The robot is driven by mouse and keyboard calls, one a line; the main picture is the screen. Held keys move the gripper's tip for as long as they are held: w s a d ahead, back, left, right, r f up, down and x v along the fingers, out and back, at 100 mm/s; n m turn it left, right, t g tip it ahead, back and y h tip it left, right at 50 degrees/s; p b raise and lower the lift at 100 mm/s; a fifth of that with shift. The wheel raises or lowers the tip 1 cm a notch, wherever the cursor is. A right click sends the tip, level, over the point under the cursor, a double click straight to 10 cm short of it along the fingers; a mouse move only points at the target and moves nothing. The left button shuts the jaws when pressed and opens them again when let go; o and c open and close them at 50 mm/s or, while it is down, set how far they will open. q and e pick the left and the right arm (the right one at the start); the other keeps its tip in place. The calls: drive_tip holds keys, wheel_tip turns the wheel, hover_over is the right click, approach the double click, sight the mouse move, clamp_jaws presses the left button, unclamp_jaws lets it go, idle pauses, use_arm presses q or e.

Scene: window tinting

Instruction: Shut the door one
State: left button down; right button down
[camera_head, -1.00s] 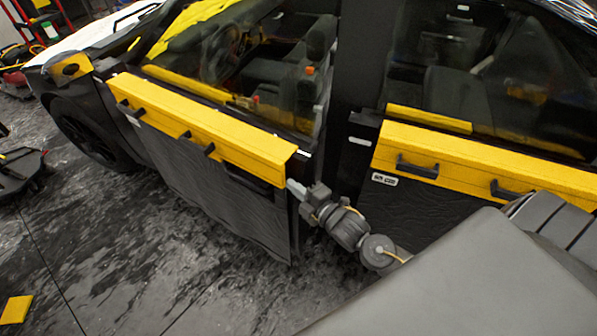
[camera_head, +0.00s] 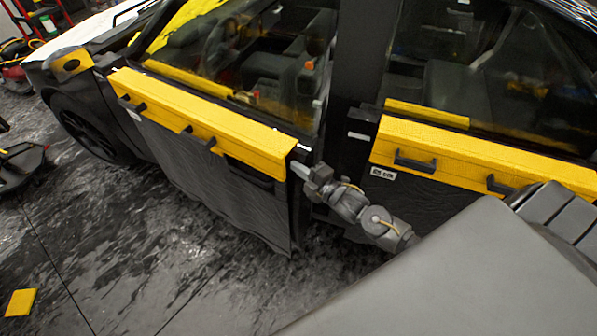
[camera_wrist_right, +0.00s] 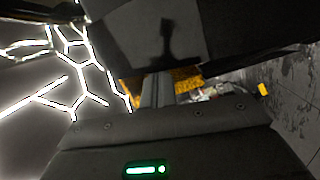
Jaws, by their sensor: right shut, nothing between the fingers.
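The black front door (camera_head: 205,185), with a long yellow strip and dark handles along its upper part, stands ajar. A dark gap shows between its rear edge and the car's pillar. My right gripper (camera_head: 300,171) is at that rear edge, just below the end of the yellow strip. Its fingers (camera_wrist_right: 158,90) are shut with nothing held; they point toward a dark panel and a yellow strip in the wrist view. Whether the tips touch the door I cannot tell. My left gripper is not in view.
The rear door (camera_head: 430,190), also with a yellow strip, is beside the gap at the right. A yellow pad (camera_head: 20,302) lies on the dark floor at lower left. Floor outside the front door is clear. Black equipment (camera_head: 20,165) stands at the left edge.

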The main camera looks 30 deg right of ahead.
drive_tip(key=w+d+y+b, duration=0.1)
drive_tip(key=w+d+b, duration=0.3)
drive_tip(key=d, duration=0.6)
drive_tip(key=shift+w+n+g, duration=0.3)
drive_tip(key=shift+w+n, duration=0.1)
drive_tip(key=shift+w, duration=0.7)
drive_tip(key=s+d+r+b, duration=0.1)
drive_tip(key=s, duration=1)
drive_tip(key=shift+s+d+r, duration=0.2)
drive_tip(key=shift+s, duration=0.05)
